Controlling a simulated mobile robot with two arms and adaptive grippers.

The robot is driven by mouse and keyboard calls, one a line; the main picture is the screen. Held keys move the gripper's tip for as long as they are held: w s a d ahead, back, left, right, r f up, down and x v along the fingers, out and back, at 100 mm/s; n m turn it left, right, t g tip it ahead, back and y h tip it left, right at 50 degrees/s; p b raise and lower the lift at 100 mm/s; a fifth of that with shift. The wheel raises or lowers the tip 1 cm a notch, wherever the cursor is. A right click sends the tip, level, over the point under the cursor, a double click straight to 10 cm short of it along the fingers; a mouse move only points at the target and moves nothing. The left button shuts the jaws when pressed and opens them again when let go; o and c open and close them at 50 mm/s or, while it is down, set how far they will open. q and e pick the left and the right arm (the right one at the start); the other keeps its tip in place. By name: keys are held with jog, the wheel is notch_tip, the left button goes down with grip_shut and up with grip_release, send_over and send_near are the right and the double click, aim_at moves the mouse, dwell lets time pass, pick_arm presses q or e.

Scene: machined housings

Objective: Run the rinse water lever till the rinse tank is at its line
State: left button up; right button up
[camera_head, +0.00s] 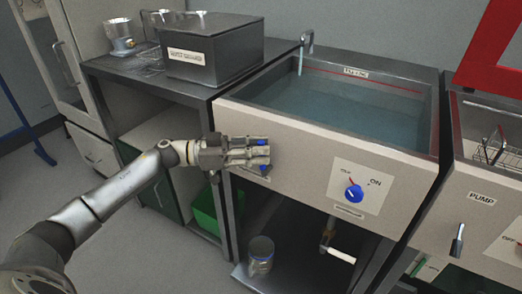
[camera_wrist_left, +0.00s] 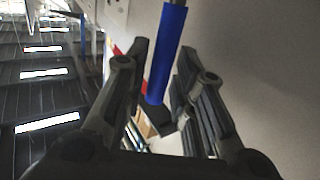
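The rinse tank (camera_head: 258,117) is a pale-fronted basin holding blue-green water (camera_head: 335,110). A red fill line (camera_head: 390,91) runs along its inner back wall, and the water surface lies a little below it. A thin pale stream falls from the spout (camera_head: 307,40) at the back left corner. The blue rinse water lever (camera_head: 263,143) is on the tank's front left, partly hidden by my left gripper (camera_head: 266,155). In the left wrist view, the blue lever handle (camera_wrist_left: 168,50) lies between the spread fingers of the left gripper (camera_wrist_left: 163,98), with gaps beside it. My right gripper is not in view.
A blue knob (camera_head: 354,193) with an ON mark is on the tank front. A PUMP switch (camera_head: 457,240) and wire basket (camera_head: 495,146) are at right. A dark labelled box (camera_head: 210,55) and metal cup (camera_head: 120,36) stand on the left bench. A jar (camera_head: 261,254) stands below.

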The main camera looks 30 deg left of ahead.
pick_arm(q)
jog(key=shift+w+d, duration=0.25)
jog(key=shift+d, duration=0.15)
jog(key=shift+c, duration=0.3)
grip_shut()
